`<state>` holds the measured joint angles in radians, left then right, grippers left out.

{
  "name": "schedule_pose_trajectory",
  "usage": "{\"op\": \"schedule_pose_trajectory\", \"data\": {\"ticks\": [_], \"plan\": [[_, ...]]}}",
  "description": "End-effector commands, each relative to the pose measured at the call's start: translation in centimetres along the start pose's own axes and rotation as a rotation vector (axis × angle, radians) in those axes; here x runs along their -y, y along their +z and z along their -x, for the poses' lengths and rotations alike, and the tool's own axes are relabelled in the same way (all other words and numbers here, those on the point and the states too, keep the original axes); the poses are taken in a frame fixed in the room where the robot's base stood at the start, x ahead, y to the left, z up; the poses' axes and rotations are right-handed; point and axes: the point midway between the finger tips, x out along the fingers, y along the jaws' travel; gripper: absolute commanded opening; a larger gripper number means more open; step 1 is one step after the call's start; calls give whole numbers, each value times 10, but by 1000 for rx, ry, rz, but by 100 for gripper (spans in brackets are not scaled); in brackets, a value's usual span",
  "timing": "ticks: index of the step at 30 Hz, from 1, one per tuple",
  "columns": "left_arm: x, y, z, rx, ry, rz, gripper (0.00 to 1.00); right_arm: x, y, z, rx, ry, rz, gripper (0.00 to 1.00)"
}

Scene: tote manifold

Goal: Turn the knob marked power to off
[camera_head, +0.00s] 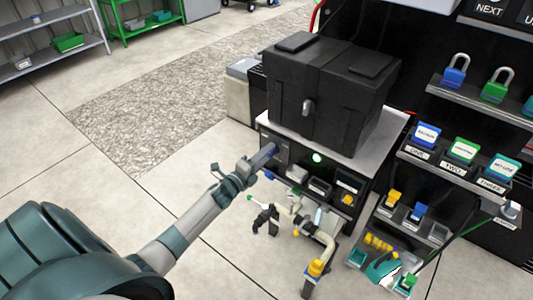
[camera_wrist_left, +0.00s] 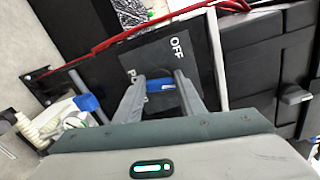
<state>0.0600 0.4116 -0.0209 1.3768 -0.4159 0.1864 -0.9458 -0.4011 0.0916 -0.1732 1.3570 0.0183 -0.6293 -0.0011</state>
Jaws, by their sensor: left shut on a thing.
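The knob (camera_wrist_left: 160,85) shows blue between the fingers of my left gripper (camera_wrist_left: 160,82) in the left wrist view. It sits on a dark panel (camera_wrist_left: 205,65) with the word OFF in white beside it. Another label next to the knob is mostly hidden by a finger, with only its first letter or so showing. In the head view my left gripper (camera_head: 264,156) reaches the left end of the panel front under a black case, and it hides the knob there. The jaws are shut on the knob. The knob's exact angle is hard to tell. My right gripper is not in view.
The black case (camera_head: 330,85) stands on the grey bench top (camera_head: 384,150) right above the panel. Beige pipes with a yellow fitting (camera_head: 316,267) are below it. Padlocks (camera_head: 454,72) and labelled shelves stand to the right.

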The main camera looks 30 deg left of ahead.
Motion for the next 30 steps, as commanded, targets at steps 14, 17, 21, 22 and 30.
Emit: {"op": "schedule_pose_trajectory", "data": {"ticks": [14,17,21,22,30], "plan": [[-3,0,0,2,2,453,14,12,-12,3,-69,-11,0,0],[-3,0,0,1,2,548,14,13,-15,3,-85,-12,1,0],[-4,-1,0,1,1,679,14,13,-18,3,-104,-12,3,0],[-4,-1,0,1,1,704,14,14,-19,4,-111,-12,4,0],[-6,-2,0,2,2,897,14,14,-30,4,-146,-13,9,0]]}}
